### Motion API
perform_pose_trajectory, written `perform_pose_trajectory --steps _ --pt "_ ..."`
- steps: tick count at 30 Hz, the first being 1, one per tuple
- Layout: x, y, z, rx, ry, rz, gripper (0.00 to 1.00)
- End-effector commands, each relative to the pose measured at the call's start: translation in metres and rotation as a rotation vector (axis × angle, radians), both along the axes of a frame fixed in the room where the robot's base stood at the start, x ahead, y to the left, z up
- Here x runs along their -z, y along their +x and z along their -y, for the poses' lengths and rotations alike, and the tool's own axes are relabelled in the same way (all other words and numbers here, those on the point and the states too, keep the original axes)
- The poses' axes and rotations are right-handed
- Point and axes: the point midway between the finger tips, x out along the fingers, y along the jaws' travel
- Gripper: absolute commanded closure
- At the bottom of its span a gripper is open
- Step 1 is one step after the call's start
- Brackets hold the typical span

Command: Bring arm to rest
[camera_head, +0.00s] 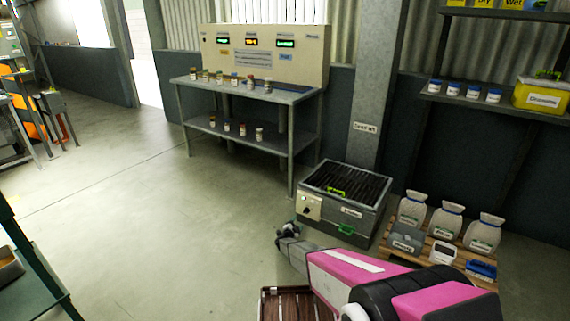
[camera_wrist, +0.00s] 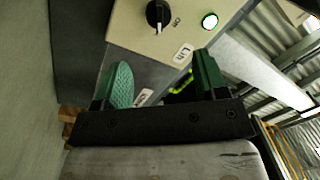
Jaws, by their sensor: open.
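My gripper (camera_wrist: 162,85) shows in the wrist view with two green fingers spread apart and nothing between them. In the head view its end (camera_head: 287,232) is at the end of my pink and grey arm, just in front of a grey machine box (camera_head: 350,212) on the floor. The box has a dark slatted top and a green handle. In the wrist view, the box's pale control panel (camera_wrist: 185,30) with a black knob and a lit green button lies past the fingertips. I cannot tell the exact gap between them.
A pallet (camera_head: 437,250) with several white sacks and small devices stands right of the box. A brown slatted crate (camera_head: 290,305) is below my arm. A metal table (camera_head: 250,92) with small jars stands at the back. The floor at left centre is clear.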

Motion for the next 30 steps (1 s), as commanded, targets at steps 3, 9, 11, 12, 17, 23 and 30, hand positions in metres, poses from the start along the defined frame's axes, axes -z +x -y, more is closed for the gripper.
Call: perform_pose_trajectory --steps 3,9,11,12,17,23,30 --pt "-0.023 -0.003 -0.001 -0.052 0.003 -0.033 0.34" --pt "-0.093 -0.014 -0.009 -0.253 0.001 -0.178 0.34" --pt "-0.115 -0.022 -0.014 -0.326 -0.008 -0.238 0.34" --pt "-0.131 -0.029 -0.016 -0.375 -0.013 -0.279 0.34" --pt "-0.188 -0.069 -0.024 -0.570 -0.052 -0.471 0.34" --pt "-0.251 -0.146 -0.023 -0.782 -0.120 -0.743 0.34" --pt "-0.319 -0.270 -0.002 -0.968 -0.203 -1.111 0.34"
